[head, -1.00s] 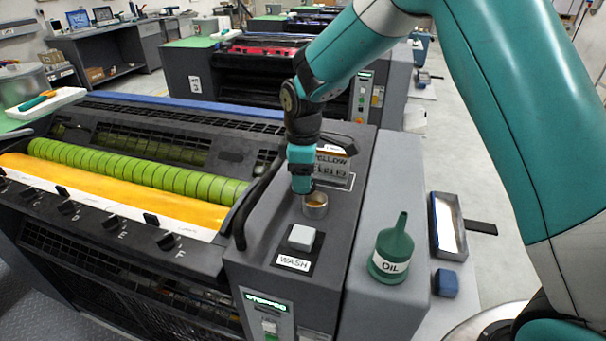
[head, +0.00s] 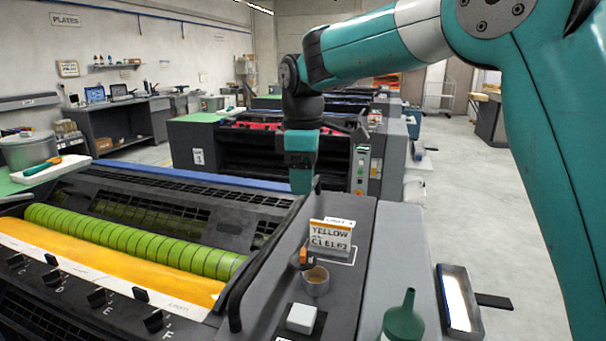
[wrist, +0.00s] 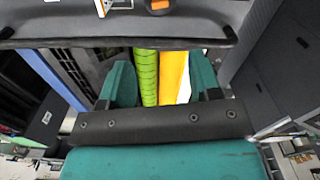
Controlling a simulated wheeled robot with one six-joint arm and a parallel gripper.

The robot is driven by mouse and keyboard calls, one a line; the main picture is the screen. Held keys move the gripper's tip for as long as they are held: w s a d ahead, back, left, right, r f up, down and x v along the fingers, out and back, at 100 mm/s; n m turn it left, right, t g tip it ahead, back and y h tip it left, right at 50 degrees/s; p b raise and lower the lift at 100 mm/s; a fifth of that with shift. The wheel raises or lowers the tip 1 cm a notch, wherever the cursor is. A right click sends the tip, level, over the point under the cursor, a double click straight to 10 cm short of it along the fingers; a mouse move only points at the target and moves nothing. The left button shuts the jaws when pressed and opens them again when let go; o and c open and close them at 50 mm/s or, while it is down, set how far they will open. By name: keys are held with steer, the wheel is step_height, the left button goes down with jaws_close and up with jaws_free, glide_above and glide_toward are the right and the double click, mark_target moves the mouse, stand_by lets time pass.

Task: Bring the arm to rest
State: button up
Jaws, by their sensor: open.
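My teal arm reaches in from the right in the head view. My gripper (head: 302,182) hangs pointing down above the grey press, beyond the yellow label card (head: 330,238) and clear of it. In the wrist view the two teal fingers of my gripper (wrist: 164,85) stand apart with nothing between them.
A raised black bar (head: 262,268) runs along the press beside the cup. A white button (head: 302,318), a green oil can (head: 404,322) and a tray (head: 457,300) are nearby. Another press (head: 265,150) stands behind. The floor at right is open.

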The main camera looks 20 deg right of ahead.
steer(key=shift+r, duration=0.5)
steer(key=s+a+f+m+y, duration=0.1)
steer(key=s+f+m+y, duration=0.1)
steer(key=s, duration=1.2)
steer(key=s+a+f+m+y, duration=0.2)
steer(key=s+f+m, duration=0.2)
steer(key=s, duration=1.1)
steer(key=shift+s+a, duration=0.15)
